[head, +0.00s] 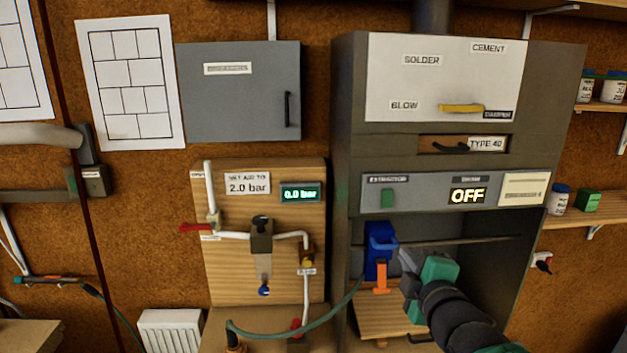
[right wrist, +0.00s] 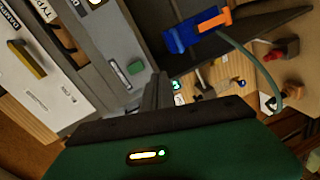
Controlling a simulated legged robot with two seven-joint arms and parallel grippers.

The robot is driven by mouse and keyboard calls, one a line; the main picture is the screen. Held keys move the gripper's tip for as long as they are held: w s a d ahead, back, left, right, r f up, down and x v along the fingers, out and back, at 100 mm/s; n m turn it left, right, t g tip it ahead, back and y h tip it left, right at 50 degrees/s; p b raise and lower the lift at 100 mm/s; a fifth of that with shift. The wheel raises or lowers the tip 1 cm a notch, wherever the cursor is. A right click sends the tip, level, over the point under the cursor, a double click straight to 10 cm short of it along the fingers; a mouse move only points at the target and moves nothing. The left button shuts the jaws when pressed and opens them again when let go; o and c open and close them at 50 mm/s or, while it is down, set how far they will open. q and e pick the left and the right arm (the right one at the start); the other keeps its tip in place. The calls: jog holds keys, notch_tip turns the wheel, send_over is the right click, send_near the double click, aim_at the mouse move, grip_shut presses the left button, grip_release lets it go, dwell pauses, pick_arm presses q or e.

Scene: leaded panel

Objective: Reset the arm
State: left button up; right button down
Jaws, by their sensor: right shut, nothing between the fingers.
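My right arm comes in from the lower right in the head view. Its green and black gripper (head: 408,274) is in front of the opening of the grey cabinet (head: 342,150). Its dark fingers (right wrist: 158,92) are together in the right wrist view, with nothing seen between them. The gripper is just right of a blue holder (head: 380,240) with an orange part (head: 381,276), seemingly apart from it. The blue holder also shows at the top of the right wrist view (right wrist: 190,37). My left gripper is not in view.
A wooden board (head: 220,275) at left carries a red-handled valve (head: 195,227), pipes and a gauge (head: 301,193) reading 0.0 bar. A green hose (head: 300,330) runs low toward the holder. The cabinet's panel has a green switch (head: 387,198) and an OFF display (head: 467,196).

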jog(key=s+f+m+g+b, duration=0.1)
jog(key=s+f+m+g, duration=0.15)
jog(key=f, duration=0.55)
jog(key=s+f+m+g, duration=0.2)
jog(key=f+m, duration=0.1)
jog(key=f, duration=0.6)
jog(key=s+a+f+m+g+b, duration=0.2)
jog(key=s+f+m+g, duration=0.7)
jog(key=s+f, duration=1)
notch_tip(320, 180, down, 2)
jog(key=shift+s+f+m+b, duration=0.1)
jog(key=shift+s+m+b, duration=0.15)
jog(key=shift+m+b, duration=0.15)
jog(key=shift+w+a, duration=0.1)
jog(key=shift+w, duration=0.05)
